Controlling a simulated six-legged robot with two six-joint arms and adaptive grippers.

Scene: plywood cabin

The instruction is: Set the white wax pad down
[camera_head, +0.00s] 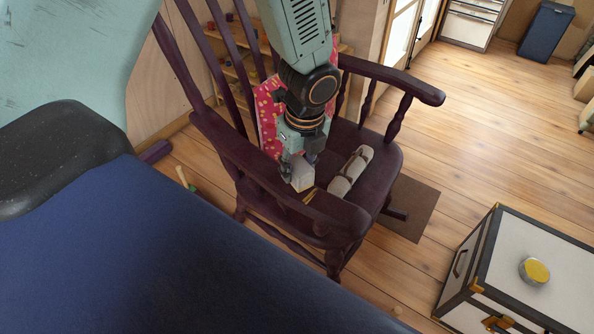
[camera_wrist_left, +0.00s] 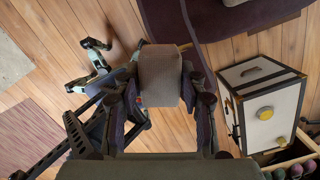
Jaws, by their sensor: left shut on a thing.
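The white wax pad (camera_head: 302,174) is a pale block held at the end of my left arm, over the left part of the dark purple chair's seat (camera_head: 381,160). My left gripper (camera_head: 299,160) points down and is shut on the pad. In the left wrist view the pad (camera_wrist_left: 160,77) sits between the two fingers, with the edge of the chair's seat (camera_wrist_left: 215,22) beyond it. I cannot tell whether the pad touches the seat. My right gripper is not in view.
A strapped pale roll (camera_head: 350,172) lies on the seat, right of the pad. A red patterned cushion (camera_head: 268,108) leans against the backrest. The chair's armrests (camera_head: 395,75) flank the seat. A white trunk (camera_head: 560,270) with a yellow-topped tin (camera_head: 534,271) stands at right.

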